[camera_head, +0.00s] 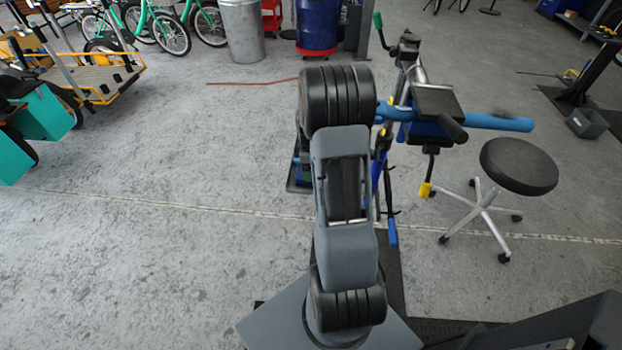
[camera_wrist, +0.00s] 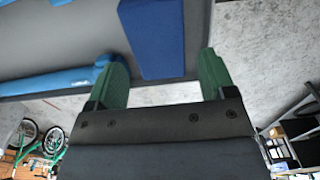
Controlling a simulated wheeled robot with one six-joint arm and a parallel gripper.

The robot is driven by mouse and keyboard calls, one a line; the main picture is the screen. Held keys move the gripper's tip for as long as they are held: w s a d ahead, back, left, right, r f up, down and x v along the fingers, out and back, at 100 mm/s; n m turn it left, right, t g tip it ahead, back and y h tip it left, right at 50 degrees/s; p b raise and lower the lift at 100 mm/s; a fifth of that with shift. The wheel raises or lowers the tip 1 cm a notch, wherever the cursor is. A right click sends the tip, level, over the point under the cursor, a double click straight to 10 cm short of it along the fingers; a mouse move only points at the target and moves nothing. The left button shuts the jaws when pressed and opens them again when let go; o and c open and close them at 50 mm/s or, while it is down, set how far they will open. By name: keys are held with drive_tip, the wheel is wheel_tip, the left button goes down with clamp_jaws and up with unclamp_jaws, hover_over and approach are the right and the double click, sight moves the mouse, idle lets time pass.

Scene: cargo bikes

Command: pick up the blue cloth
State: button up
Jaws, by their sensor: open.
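The blue cloth (camera_wrist: 152,38) appears in the wrist view as a flat, dark blue rectangular piece on a grey surface (camera_wrist: 60,40), at top centre. My gripper (camera_wrist: 163,62) has two green fingers, spread apart, pointing at that surface. In the head view my arm hides the gripper and the cloth.
Lighter blue tool-like pieces (camera_wrist: 75,80) lie beside the left finger. In the head view a repair stand with a blue tube (camera_head: 500,122) stands just right of my arm. A black stool (camera_head: 518,166) is further right.

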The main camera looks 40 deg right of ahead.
drive_tip(key=f, duration=0.4)
drive_tip(key=shift+s+d+f, duration=0.1)
drive_tip(key=shift+d+f, duration=0.05)
drive_tip(key=shift+d, duration=0.05)
drive_tip(key=shift+a+f, duration=0.15)
drive_tip(key=shift+f, duration=0.25)
drive_tip(key=shift+c, duration=0.4)
drive_tip(key=c, duration=0.6)
